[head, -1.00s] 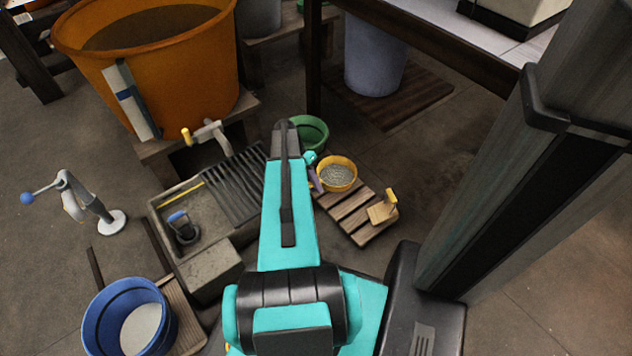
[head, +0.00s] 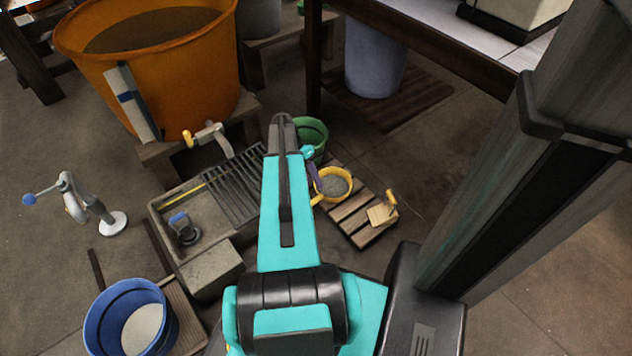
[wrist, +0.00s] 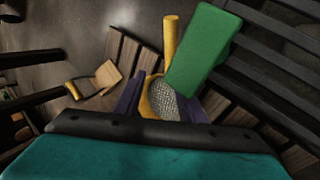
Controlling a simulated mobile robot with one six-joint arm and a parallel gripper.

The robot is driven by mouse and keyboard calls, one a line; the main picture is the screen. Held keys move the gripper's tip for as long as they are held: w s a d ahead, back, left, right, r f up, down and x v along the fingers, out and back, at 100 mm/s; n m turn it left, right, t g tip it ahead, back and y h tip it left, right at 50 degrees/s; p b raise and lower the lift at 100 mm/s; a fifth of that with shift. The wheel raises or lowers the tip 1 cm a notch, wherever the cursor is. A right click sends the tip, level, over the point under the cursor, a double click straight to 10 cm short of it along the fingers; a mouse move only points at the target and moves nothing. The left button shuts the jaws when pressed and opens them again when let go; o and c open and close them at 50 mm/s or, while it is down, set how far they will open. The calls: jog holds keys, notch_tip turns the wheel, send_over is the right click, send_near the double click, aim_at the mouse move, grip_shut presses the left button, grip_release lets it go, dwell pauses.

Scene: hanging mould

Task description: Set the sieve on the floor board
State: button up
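The sieve (head: 335,184), a yellow ring with grey mesh and a stubby yellow handle, is over the upper end of the slatted wooden floor board (head: 352,213) and looks to lie on it; exact contact is hard to tell. In the wrist view the sieve's mesh (wrist: 163,99) shows between the purple fingers, with its handle pointing up. My gripper (wrist: 160,102) is open, its fingers apart on either side of part of the sieve. In the head view my gripper (head: 312,175) is at the sieve's left edge, partly hidden by my arm.
A green bucket (head: 312,136) stands just behind the sieve. A small wooden tool (head: 381,214) lies on the board's right end. A trough with a grate (head: 222,190) is to the left. In the wrist view a green block-like shape (wrist: 204,50) is close to the handle.

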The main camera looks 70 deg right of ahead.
jog(key=p+v, duration=0.3)
jog(key=v, duration=0.6)
jog(key=shift+w+r, duration=0.2)
jog(key=shift+r, duration=0.1)
dwell(0.3)
